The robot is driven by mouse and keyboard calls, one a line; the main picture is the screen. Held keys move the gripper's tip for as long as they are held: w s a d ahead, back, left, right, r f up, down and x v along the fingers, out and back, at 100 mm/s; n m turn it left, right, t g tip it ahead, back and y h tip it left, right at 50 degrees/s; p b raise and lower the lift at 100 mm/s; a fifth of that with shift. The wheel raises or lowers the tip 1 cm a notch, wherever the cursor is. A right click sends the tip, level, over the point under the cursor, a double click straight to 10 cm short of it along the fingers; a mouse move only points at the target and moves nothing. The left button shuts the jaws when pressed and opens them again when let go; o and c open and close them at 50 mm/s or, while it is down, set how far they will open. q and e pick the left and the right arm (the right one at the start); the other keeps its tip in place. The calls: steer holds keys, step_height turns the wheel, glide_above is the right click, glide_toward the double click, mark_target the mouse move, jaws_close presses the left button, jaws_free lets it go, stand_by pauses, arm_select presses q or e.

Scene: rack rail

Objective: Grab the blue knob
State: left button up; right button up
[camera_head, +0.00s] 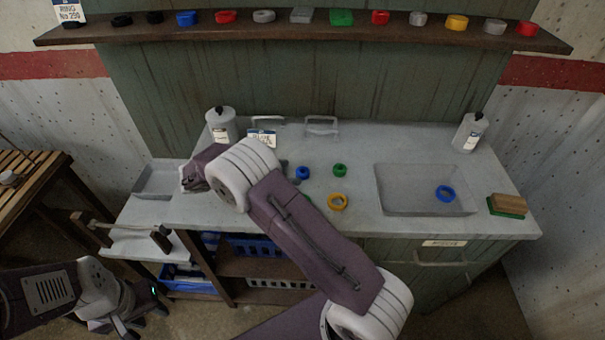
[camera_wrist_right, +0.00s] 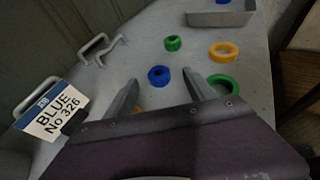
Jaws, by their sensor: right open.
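A small blue knob (camera_head: 302,172) lies on the grey counter, left of a green knob (camera_head: 340,170). In the right wrist view the blue knob (camera_wrist_right: 159,76) shows ahead of and between the fingertips of my right gripper (camera_wrist_right: 161,84). That gripper is open, with nothing seen held. In the head view, my right wrist hides most of it. Another blue piece (camera_head: 445,193) lies in the sunken basin (camera_head: 400,207); it also shows at the top of the wrist view (camera_wrist_right: 223,1). My left gripper (camera_head: 125,322) is low at the left, away from the counter; its jaw opening is unclear.
A yellow ring (camera_head: 338,202) and a partly hidden green ring are near the blue knob. A card reading BLUE No 326 (camera_wrist_right: 52,112) stands near grey handles (camera_wrist_right: 92,48). A shelf (camera_head: 300,32) holds several coloured pieces.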

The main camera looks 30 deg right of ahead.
mark_target(298, 172)
steer(key=x, duration=0.5)
steer(key=shift+w+f, duration=0.1)
steer(key=shift+w, duration=0.1)
steer(key=shift+a, duration=0.1)
steer(key=shift+c, duration=1.2)
jaws_close()
steer(key=shift+r, duration=0.6)
step_height(298, 172, up, 3)
steer(key=shift+r, duration=0.1)
steer(key=s+d+r+p, duration=0.1)
steer(key=s+d+r, duration=0.5)
steer(key=s, duration=0.3)
steer(key=shift+s+d+r, duration=0.2)
steer(key=shift+d+r, duration=0.15)
steer(key=shift+d, duration=0.15)
